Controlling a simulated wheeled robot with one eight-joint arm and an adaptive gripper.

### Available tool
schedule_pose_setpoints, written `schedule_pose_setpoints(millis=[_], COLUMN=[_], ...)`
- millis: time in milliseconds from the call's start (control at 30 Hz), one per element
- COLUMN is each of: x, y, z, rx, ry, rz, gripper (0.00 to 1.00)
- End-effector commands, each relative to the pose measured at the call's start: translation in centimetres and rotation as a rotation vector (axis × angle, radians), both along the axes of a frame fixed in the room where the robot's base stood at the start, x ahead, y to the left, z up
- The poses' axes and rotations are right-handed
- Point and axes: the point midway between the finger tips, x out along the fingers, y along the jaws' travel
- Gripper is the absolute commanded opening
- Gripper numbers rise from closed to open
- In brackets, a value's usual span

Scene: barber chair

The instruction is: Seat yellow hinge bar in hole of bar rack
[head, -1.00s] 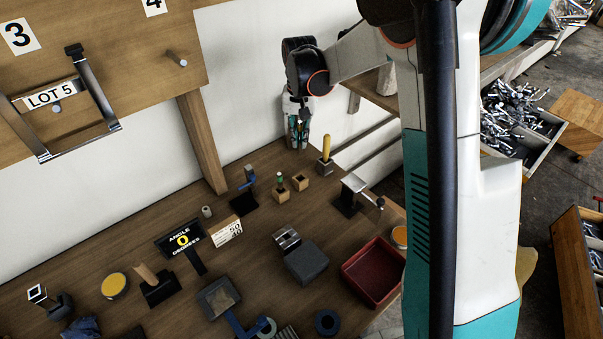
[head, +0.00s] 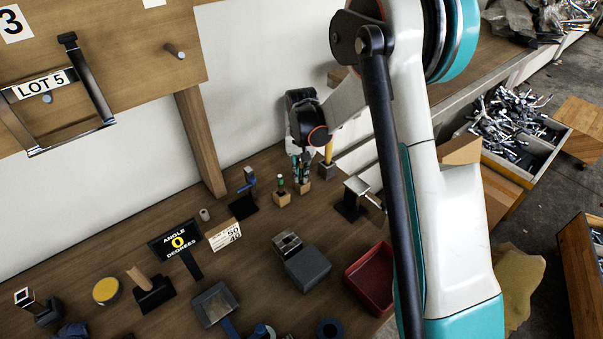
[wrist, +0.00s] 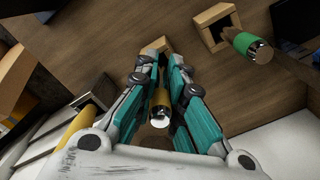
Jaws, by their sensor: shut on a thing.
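My gripper (head: 302,172) points down at the wooden block with a hole (head: 304,186) on the bench. In the wrist view my gripper (wrist: 161,68) is shut on the yellow hinge bar (wrist: 159,100), whose silver end faces the camera. The bar's far end points at the wooden block (wrist: 155,46) beyond the fingertips. The fingers hide where they meet, so I cannot tell whether the bar is in the hole. A similar block (head: 281,199) stands to the left with a green bar (head: 281,181) upright in it; the green bar also shows in the wrist view (wrist: 246,44).
A thick yellow handle (head: 328,152) stands in a dark holder (head: 327,170) just right of my gripper. A clamp-like metal tool (head: 356,190) is farther right. A blue-handled item on a black stand (head: 245,203) is left. A red tray (head: 370,277) lies nearer the front.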

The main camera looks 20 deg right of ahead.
Motion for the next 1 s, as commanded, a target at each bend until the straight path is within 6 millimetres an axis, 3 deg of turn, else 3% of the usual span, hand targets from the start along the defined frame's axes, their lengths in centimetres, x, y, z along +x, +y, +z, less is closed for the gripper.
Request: schedule_pose_setpoints(millis=[267, 300, 400, 767, 1000], x=[0.0, 0.0, 0.0, 0.0, 0.0], y=[0.0, 0.0, 0.0, 0.0, 0.0], z=[-0.2, -0.3, -0.2, 0.0, 3.3], rx=[0.000, 0.000, 0.000, 0.000, 0.000], ry=[0.000, 0.000, 0.000, 0.000, 0.000], rz=[0.000, 0.000, 0.000, 0.000, 0.000], gripper=[0.00, 0.12, 0.30, 0.30, 0.30])
